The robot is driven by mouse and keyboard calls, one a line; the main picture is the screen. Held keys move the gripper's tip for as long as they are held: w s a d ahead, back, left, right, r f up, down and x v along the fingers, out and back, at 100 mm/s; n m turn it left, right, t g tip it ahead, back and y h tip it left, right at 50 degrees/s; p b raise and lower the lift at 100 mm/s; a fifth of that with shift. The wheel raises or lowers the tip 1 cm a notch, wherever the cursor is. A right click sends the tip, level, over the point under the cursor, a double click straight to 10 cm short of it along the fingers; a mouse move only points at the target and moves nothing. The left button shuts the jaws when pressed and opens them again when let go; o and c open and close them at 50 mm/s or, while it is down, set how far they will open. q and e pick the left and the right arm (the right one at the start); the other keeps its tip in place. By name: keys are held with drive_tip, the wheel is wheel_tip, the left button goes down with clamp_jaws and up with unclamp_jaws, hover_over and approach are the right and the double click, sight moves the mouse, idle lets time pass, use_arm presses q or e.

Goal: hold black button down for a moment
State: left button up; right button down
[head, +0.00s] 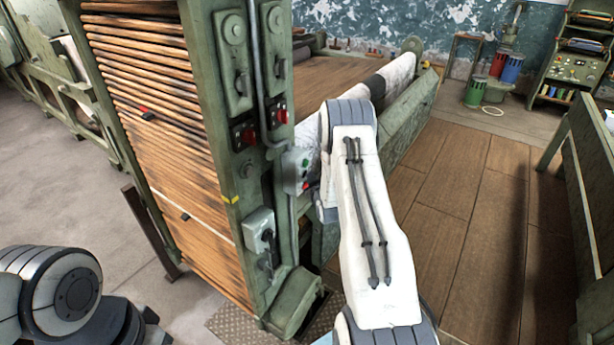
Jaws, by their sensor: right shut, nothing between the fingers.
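A small pale control box (293,171) is mounted on the side of the green machine post. A green button (305,162) and a red button (306,186) show on its right face. A small dark spot between them may be the black button, but it is too small to tell. My right gripper (322,204) is shut and empty, just right of the box and mostly hidden by my white arm link. I cannot tell whether its tip touches the box. My left gripper is out of view; only part of my left arm shows at the bottom left.
Two black switch boxes with red knobs (279,113) sit higher on the post. A grey lever box (259,232) is below. The wooden slats (160,130) fill the machine's left side. A fabric roll (395,77) lies behind my arm. Wooden floor (475,210) at right is clear.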

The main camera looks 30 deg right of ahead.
drive_tip(key=shift+s, duration=0.1)
drive_tip(key=shift+s+d, duration=0.35)
drive_tip(key=shift+s, duration=0.4)
drive_tip(key=shift+s, duration=0.1)
drive_tip(key=s, duration=0.1)
drive_tip(key=s+d, duration=0.1)
drive_tip(key=s, duration=0.1)
drive_tip(key=s+d, duration=0.1)
drive_tip(key=shift+s, duration=0.25)
idle(0.5)
